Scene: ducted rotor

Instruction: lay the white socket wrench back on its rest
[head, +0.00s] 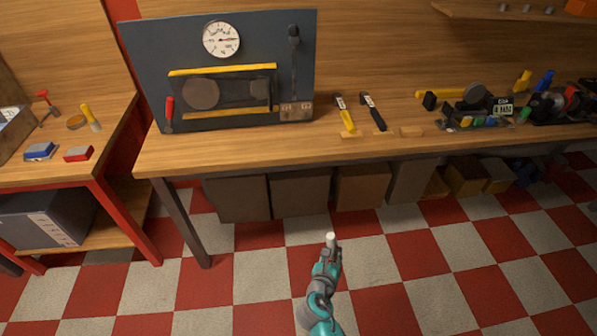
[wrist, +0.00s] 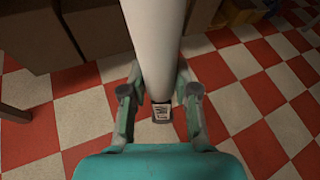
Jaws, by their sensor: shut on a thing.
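My gripper (head: 329,258) is low in front of the bench, above the checkered floor. It is shut on the white socket wrench (wrist: 155,45), whose thick white shaft fills the gap between the fingers in the wrist view. In the head view only a short white end (head: 331,239) sticks up from the gripper. Small wooden blocks lie along the bench's front edge; the right one (head: 412,132) is bare, but I cannot tell for certain that it is the wrench's rest.
A yellow-handled tool (head: 347,120) and a black-handled tool (head: 373,112) lie left of the bare block. A dark panel with a gauge (head: 221,39) stands behind on the bench (head: 240,146). Boxes (head: 300,192) sit underneath. Several colored tools crowd the bench's right end.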

